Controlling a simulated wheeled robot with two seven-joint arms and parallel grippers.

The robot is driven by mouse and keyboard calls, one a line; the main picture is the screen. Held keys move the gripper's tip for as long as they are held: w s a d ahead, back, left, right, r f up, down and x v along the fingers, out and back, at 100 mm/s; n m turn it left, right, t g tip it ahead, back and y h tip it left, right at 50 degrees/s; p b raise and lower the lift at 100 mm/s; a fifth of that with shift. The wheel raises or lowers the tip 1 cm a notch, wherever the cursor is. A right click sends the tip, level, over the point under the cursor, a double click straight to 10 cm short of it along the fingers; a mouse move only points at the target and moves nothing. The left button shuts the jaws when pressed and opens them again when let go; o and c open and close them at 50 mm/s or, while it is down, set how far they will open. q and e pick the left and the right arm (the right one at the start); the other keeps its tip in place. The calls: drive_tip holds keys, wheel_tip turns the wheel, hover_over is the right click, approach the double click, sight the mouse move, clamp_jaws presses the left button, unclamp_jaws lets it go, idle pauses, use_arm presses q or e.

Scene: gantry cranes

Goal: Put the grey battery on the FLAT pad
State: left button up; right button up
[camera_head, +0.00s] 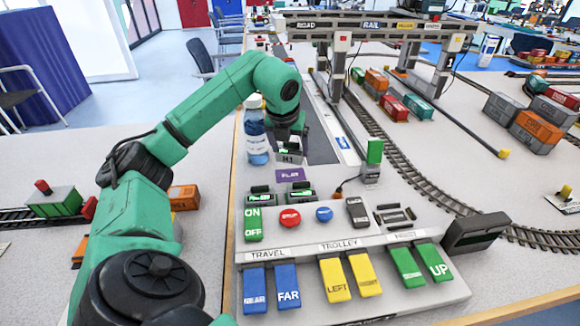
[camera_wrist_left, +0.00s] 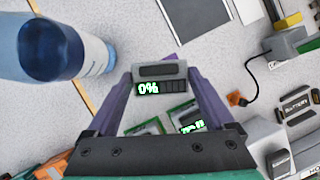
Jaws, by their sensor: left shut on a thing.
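My left gripper (camera_head: 288,140) is shut on the grey battery (camera_head: 290,158), which it holds upright at the back of the control console. In the left wrist view, the battery (camera_wrist_left: 160,72) sits between the two purple-looking fingers of the gripper (camera_wrist_left: 162,85), and its display reads 0%. The purple FLAT pad (camera_head: 291,175) shows just in front of the battery in the head view, with nothing seen on its visible part. The gap under the battery is hard to judge. My right gripper is not in view.
A white-and-blue bottle (camera_head: 256,135) stands close left of the gripper. Two green-lit units (camera_head: 300,193) sit in front of the pad. A green lever (camera_head: 375,152) stands to the right. Buttons and coloured keys (camera_head: 335,278) fill the console front.

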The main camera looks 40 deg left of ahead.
sight(290, 163)
use_arm(q)
wheel_tip(290, 163, down, 5)
drive_tip(key=shift+s+d+r+b, duration=0.1)
drive_tip(key=shift+s+r+b, duration=0.05)
drive_tip(key=shift+b, duration=0.2)
drive_tip(key=shift+f, duration=0.4)
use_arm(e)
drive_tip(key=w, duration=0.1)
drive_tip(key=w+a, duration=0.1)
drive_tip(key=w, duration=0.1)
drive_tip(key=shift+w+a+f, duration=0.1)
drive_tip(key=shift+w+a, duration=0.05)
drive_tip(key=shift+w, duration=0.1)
use_arm(q)
drive_tip(key=o, duration=1.3)
drive_tip(key=shift+r, duration=0.3)
drive_tip(key=p+v, duration=0.2)
drive_tip(key=v, duration=0.9)
drive_tip(key=shift+s+r, duration=0.15)
drive_tip(key=shift+r, duration=0.05)
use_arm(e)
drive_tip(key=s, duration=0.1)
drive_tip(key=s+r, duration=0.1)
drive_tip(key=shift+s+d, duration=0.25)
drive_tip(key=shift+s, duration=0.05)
